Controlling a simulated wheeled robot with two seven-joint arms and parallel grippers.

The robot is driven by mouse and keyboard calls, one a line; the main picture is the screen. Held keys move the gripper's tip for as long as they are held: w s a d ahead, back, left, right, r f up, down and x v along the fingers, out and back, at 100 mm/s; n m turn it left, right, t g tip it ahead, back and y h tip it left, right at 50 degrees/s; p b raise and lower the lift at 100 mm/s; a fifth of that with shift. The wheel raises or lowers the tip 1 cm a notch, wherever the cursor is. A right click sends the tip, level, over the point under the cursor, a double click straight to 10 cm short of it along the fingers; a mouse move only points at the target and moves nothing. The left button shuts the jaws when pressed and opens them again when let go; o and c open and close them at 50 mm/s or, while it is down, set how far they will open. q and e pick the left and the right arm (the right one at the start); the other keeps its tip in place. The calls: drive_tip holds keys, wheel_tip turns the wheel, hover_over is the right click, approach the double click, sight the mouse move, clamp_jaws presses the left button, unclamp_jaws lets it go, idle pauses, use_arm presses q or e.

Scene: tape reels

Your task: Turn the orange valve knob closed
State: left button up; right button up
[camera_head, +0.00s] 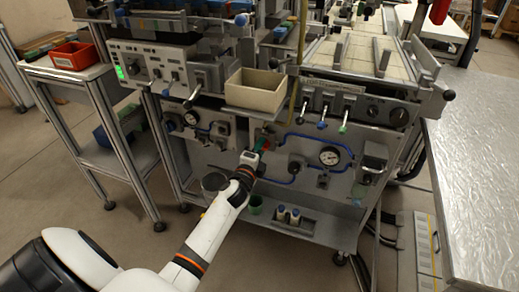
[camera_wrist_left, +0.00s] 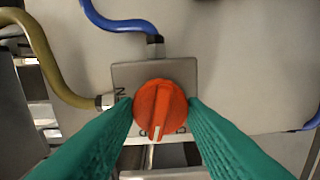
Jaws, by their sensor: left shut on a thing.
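The orange valve knob (camera_wrist_left: 160,105) is round, with a pale pointer line aimed toward the bottom of the left wrist view. It sits on a square grey plate (camera_wrist_left: 185,70) with dark letters, partly hidden by the knob and fingers. My left gripper (camera_head: 259,142) reaches the front panel of the machine in the head view. In the left wrist view, its green fingers are on either side of the knob and shut on it. In the head view the knob is mostly hidden by the gripper. My right gripper is not in view.
A blue hose (camera_wrist_left: 122,22) and a yellow hose (camera_wrist_left: 50,70) join the valve plate. A beige bin (camera_head: 255,91) hangs above my gripper. A pressure gauge (camera_head: 329,156) is to the right. A metal table (camera_head: 480,160) stands at the far right.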

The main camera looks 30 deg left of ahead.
use_arm(q)
drive_tip(key=shift+n, duration=1.7)
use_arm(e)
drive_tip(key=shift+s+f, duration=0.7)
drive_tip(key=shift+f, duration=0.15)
use_arm(q)
drive_tip(key=o, duration=1)
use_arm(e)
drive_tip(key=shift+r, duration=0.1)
use_arm(q)
drive_tip(key=p+v, duration=0.1)
drive_tip(key=v, duration=1.1)
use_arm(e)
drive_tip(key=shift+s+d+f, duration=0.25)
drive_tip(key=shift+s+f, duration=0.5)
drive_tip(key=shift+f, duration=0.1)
